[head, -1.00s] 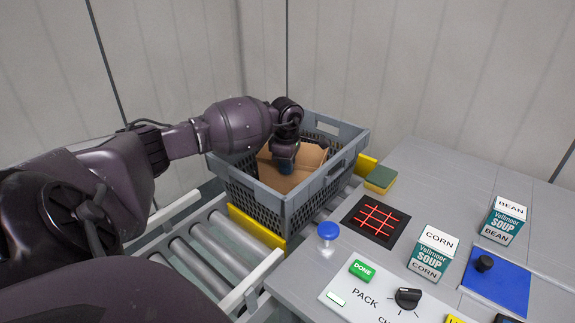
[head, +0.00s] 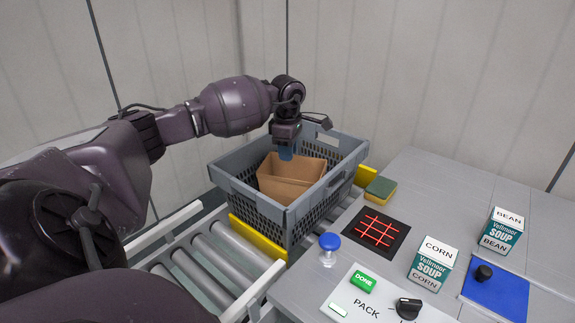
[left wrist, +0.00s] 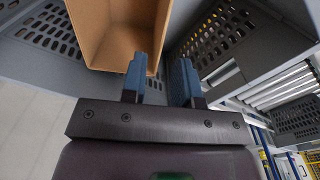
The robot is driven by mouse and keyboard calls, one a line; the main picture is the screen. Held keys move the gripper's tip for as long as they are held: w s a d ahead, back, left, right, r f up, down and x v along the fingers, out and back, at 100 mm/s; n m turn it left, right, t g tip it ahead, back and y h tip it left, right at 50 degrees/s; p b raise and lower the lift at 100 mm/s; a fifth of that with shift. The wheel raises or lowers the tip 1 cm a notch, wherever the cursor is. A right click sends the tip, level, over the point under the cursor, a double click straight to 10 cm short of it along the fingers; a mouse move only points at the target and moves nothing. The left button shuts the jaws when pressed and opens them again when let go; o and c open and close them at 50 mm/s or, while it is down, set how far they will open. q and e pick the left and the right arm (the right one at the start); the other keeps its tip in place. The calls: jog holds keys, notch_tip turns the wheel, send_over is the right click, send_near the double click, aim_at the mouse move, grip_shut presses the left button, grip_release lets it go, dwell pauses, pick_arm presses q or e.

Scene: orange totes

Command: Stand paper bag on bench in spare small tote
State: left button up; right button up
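The brown paper bag (head: 290,180) stands open-topped inside the grey slotted tote (head: 330,188) on the roller conveyor. It also fills the upper left of the left wrist view (left wrist: 108,40), with its opening visible. My left gripper (head: 286,153) is at the bag's far rim, its blue fingers pointing down. In the left wrist view my left gripper (left wrist: 160,80) has a clear gap between its fingers. The bag's wall edge lies near that gap, and I see no finger pressing on it. The bag's base is hidden by the tote wall. My right gripper is not in view.
A bench (head: 410,180) to the right holds a corn soup carton (head: 432,265), a bean soup carton (head: 502,232), a sponge (head: 380,190), a blue-topped knob (head: 329,242) and a control panel (head: 375,300). Yellow guides (head: 257,238) flank the tote. A pale wall stands behind.

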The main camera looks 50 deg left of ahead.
pick_arm(q)
jog(key=shift+r, duration=2.05)
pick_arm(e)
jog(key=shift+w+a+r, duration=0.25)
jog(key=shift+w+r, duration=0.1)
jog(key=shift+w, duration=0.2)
pick_arm(q)
jog(key=shift+r, duration=0.1)
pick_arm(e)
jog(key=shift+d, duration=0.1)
